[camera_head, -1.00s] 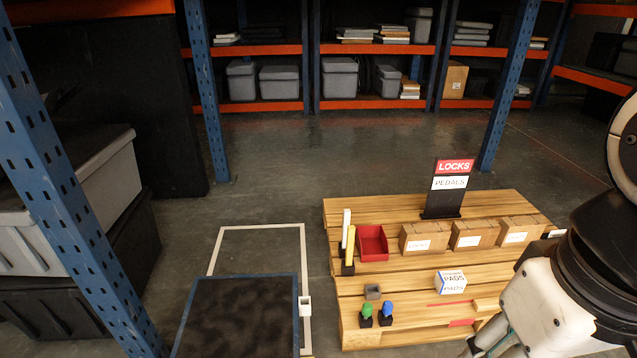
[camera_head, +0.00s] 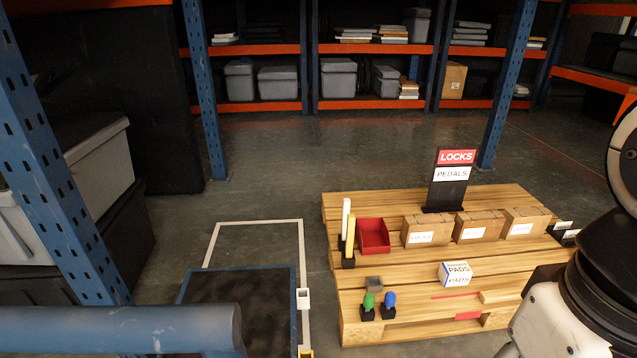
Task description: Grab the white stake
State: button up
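The white stake (camera_head: 346,216) is a thin, upright white bar near the left edge of a wooden pallet (camera_head: 400,283). A yellow stake (camera_head: 350,240) stands upright just in front of it and hides its lower part. A red bin (camera_head: 374,236) is close to their right. My arm shows at the right edge of the picture, well apart from the stakes. My gripper is out of view.
Cardboard boxes (camera_head: 480,226) and a LOCKS/PEDALS sign (camera_head: 452,180) stand at the back of the pallet. A PADS box (camera_head: 455,273) and green and blue pieces (camera_head: 389,299) are nearer. A blue-grey cylinder (camera_head: 110,330) crosses the lower left. Floor behind is clear.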

aim_at(346, 202)
jog(key=l, duration=0.3)
jog(key=i+l+u, duration=0.15)
jog(key=i+l, duration=0.15)
jog(key=i+l+u, duration=0.15)
jog(key=l, duration=0.3)
jog(key=i+l+u, duration=0.1)
jog(key=i+l, duration=0.2)
jog(key=i+l+u, duration=0.2)
jog(key=i+l, duration=0.25)
jog(key=i, duration=0.15)
